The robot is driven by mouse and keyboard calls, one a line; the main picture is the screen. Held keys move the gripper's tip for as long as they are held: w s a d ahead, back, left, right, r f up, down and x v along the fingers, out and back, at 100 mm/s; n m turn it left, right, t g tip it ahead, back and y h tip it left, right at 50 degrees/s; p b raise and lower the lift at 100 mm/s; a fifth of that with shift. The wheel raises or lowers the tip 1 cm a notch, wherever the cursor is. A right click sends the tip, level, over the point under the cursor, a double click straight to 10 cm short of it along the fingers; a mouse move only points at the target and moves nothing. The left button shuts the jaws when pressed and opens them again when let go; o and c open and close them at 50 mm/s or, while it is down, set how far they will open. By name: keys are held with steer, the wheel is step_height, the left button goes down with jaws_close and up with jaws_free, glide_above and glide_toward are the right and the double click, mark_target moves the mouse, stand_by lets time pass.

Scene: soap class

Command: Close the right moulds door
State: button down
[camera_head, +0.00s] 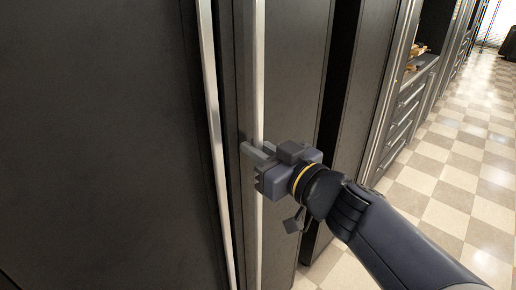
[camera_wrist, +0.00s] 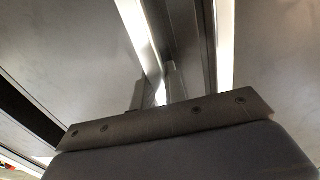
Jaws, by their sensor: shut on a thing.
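Dark cabinet doors fill the left and middle of the head view. The left door (camera_head: 100,130) is a wide panel with a bright metal strip (camera_head: 212,110) along its right edge. The right door (camera_head: 292,75) is a narrower-looking dark panel with a bright vertical handle strip (camera_head: 259,70) on its left edge. My gripper (camera_head: 259,152) is shut on this handle strip, coming from the right. In the wrist view, my gripper's fingers (camera_wrist: 174,82) reach up between two bright strips; their tips and the exact contact are hard to make out.
More dark cabinet panels (camera_head: 364,90) stand just right of the door. Beyond them are drawers (camera_head: 405,115) and a shelf with small brown items (camera_head: 415,57). The checkered floor (camera_head: 450,165) on the right is clear.

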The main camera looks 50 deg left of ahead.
steer(key=a, duration=0.1)
steer(key=s+a+p, duration=0.1)
steer(key=a, duration=0.1)
stand_by(0.4)
steer(key=shift+r, duration=0.1)
steer(key=c, duration=1.8)
jaws_free()
steer(key=shift+a, duration=0.2)
steer(key=d, duration=1.1)
steer(key=shift+w+p, duration=0.15)
steer(key=shift+p, duration=0.15)
steer(key=shift+a, duration=0.15)
